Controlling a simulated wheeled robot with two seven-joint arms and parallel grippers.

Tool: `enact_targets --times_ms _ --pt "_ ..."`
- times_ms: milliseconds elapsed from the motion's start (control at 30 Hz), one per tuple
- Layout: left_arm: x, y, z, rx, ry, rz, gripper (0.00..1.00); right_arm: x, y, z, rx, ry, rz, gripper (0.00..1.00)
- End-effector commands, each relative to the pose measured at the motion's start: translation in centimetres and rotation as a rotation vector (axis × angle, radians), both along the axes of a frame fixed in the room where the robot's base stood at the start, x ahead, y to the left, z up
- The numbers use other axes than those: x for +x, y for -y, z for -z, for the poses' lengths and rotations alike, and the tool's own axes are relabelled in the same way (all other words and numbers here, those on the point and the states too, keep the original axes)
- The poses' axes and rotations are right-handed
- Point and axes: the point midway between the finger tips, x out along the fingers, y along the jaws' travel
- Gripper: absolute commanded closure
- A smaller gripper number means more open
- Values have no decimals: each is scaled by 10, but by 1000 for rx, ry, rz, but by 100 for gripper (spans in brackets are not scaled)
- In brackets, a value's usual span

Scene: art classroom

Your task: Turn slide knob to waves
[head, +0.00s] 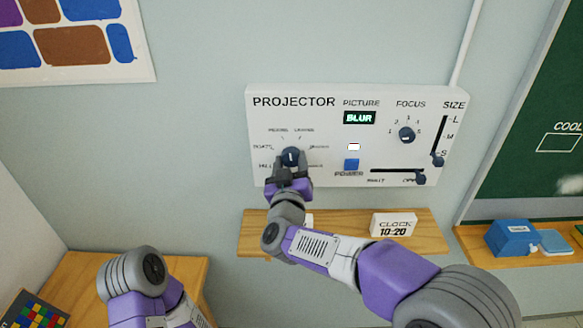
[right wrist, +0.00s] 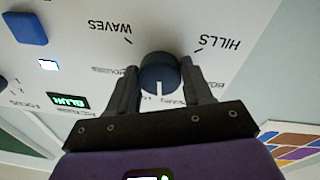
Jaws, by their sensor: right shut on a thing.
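The slide knob (head: 290,156) is a dark blue round dial at the left of the white PROJECTOR panel (head: 300,125), ringed by picture names. My right gripper (head: 289,168) reaches it from below, with its fingers on either side, shut on it. In the right wrist view, which is upside down, the knob (right wrist: 159,73) sits between the fingertips (right wrist: 160,82). Its white pointer line faces the gripper, away from the WAVES label (right wrist: 110,27) and the HILLS label (right wrist: 219,44). The fingers partly hide other labels. My left gripper is out of view; only its arm shows at lower left.
The panel has a PICTURE display (head: 359,118) reading BLUR, a focus knob (head: 407,135), a size slider (head: 438,160) at S, a blue power button (head: 351,164) and a lower slider (head: 421,178).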

Motion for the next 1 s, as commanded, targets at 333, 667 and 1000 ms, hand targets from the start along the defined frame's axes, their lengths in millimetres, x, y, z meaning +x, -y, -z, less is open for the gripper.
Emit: enact_targets --times_ms 333,667,1000 --pt "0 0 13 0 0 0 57 0 -1 0 330 1 1 80" --pt "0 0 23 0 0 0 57 0 -2 -1 644 2 1 80" --pt "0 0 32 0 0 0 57 0 -3 -3 967 3 1 80"
